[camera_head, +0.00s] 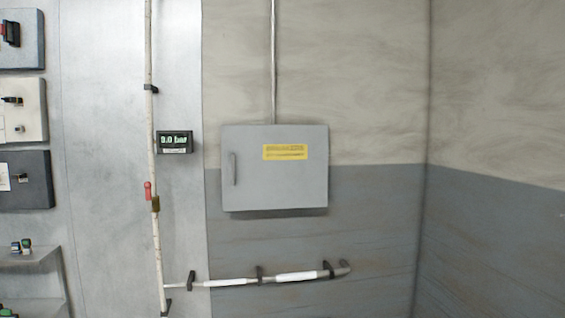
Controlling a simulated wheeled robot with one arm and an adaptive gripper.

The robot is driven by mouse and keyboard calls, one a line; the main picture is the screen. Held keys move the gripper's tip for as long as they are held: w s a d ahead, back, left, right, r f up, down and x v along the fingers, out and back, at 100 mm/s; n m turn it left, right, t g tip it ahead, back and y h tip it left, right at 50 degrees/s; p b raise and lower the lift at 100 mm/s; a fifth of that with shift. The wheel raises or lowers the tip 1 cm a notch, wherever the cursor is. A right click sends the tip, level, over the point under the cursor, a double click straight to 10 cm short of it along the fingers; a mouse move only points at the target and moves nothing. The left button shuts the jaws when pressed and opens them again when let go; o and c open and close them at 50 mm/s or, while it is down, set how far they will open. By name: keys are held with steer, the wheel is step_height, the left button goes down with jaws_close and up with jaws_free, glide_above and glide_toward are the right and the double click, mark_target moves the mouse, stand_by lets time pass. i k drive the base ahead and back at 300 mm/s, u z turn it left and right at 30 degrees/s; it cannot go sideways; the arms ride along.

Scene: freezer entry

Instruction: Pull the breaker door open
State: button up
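The breaker box is a grey metal cabinet on the wall near the middle of the head view. Its breaker door (275,182) looks shut, with a yellow label (285,152) on its upper part. A dark vertical handle (233,169) is at the door's left side. Nothing covers the door or the handle. My gripper is not in this view, so its place and state are not shown.
Control boxes (25,179) and a shelf (30,256) are at far left. A wall corner is at right.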

mark_target(264, 167)
steer(key=z, duration=0.2)
steer(key=i, duration=0.75)
steer(key=u, duration=0.65)
steer(key=i, duration=0.8)
steer(key=u, duration=0.65)
